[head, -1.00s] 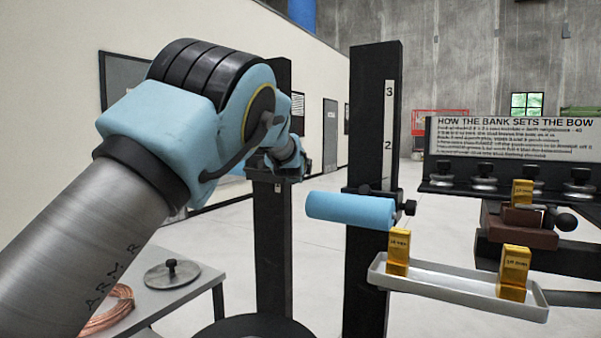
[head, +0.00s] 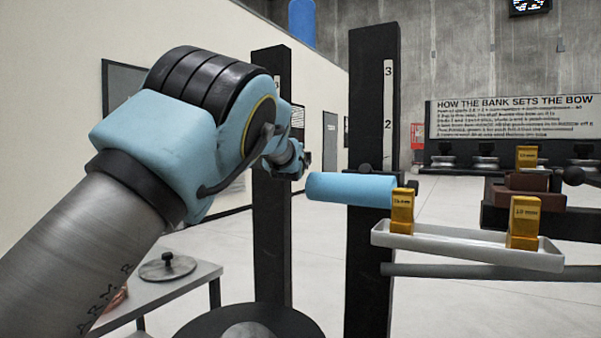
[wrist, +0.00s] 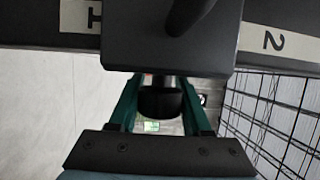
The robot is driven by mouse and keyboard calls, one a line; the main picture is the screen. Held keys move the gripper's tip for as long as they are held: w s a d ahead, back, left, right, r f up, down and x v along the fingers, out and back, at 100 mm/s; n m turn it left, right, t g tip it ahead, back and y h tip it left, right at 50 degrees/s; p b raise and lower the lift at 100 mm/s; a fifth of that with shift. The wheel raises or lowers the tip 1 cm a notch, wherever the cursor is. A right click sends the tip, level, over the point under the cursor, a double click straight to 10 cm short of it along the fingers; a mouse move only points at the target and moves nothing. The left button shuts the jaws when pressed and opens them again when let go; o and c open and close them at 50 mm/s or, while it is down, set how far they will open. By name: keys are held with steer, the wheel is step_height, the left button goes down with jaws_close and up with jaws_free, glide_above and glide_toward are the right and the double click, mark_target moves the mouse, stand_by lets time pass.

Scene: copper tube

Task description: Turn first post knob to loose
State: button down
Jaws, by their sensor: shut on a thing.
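In the wrist view my gripper (wrist: 161,85) has its two green fingers on either side of a dark round knob (wrist: 160,104) and is shut on it. A dark block (wrist: 172,45) on the marked post covers the far end of the grip. The post's scale shows a 2 (wrist: 274,41) at the right and another mark at the left. In the head view the left post (head: 271,220) stands behind the end of my arm. The fingers and knob are not clear there, and I cannot read the knob's setting.
A second dark post (head: 373,100) with a numbered scale stands to the right. A white tray (head: 470,250) with gold blocks (head: 524,222) is in front of it. A grey side table (head: 165,290) is at lower left. Open floor lies behind.

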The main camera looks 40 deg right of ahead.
steer(key=shift+r+t+h+b, duration=0.1)
steer(key=shift+t+h+b, duration=0.25)
steer(key=shift+b, duration=0.25)
steer(key=shift+c, duration=1.8)
jaws_free()
steer(key=b+v, duration=0.2)
steer(key=v, duration=0.9)
steer(key=shift+b, duration=0.3)
